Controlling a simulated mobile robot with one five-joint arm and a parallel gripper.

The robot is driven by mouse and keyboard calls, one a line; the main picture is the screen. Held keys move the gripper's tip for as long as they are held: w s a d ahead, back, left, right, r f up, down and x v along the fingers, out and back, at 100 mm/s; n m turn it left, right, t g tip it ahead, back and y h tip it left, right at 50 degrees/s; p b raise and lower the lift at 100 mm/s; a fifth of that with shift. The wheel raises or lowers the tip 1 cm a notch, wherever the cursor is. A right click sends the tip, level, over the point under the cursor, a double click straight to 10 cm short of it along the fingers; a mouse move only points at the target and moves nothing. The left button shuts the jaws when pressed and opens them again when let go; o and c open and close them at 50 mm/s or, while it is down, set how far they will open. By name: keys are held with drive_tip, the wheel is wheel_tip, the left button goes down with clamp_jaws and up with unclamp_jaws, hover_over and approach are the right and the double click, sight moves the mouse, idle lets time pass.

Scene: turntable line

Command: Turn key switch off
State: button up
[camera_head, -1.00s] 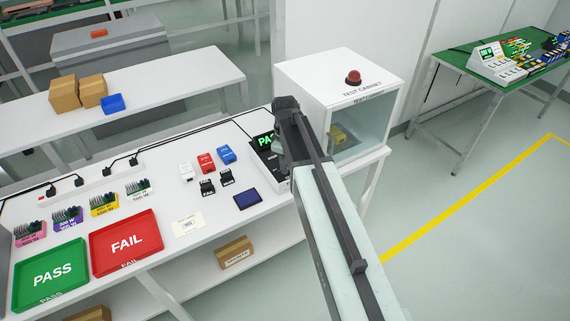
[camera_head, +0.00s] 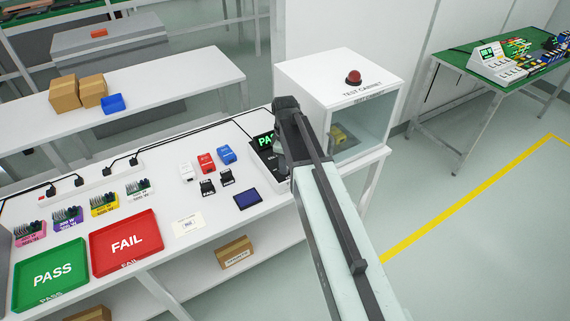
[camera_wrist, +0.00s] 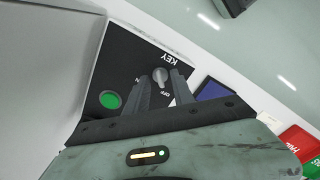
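The key switch (camera_wrist: 160,76) shows in the wrist view as a small grey knob on a black panel (camera_wrist: 128,62) marked KEY, with an OFF label beside it. A green round button (camera_wrist: 110,100) is on the same panel. My gripper (camera_wrist: 160,80) reaches over the panel with its two dark fingers apart, one on each side of the knob. I cannot tell whether either finger touches it. In the head view my gripper and arm cover the switch; part of the tester's green display (camera_head: 264,141) reading "PA" shows beside them.
The white test cabinet (camera_head: 300,68) with a red button (camera_head: 353,78) stands close to the right of my arm. A green PASS tray (camera_head: 50,245), a red FAIL tray (camera_head: 125,215) and small coloured blocks lie on the bench to the left. A blue pad (camera_head: 247,200) lies near the tester.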

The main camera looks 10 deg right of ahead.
wheel_tip(320, 180, up, 8)
drive_tip(key=p, duration=0.8)
drive_tip(key=shift+f, duration=0.15)
drive_tip(key=s+m+b, duration=0.1)
drive_tip(key=s+m, duration=1.1)
drive_tip(key=s, duration=0.2)
drive_tip(key=shift+s+f, duration=0.35)
drive_tip(key=shift+f, duration=0.1)
drive_tip(key=shift+o, duration=0.2)
drive_tip(key=shift+d, duration=0.1)
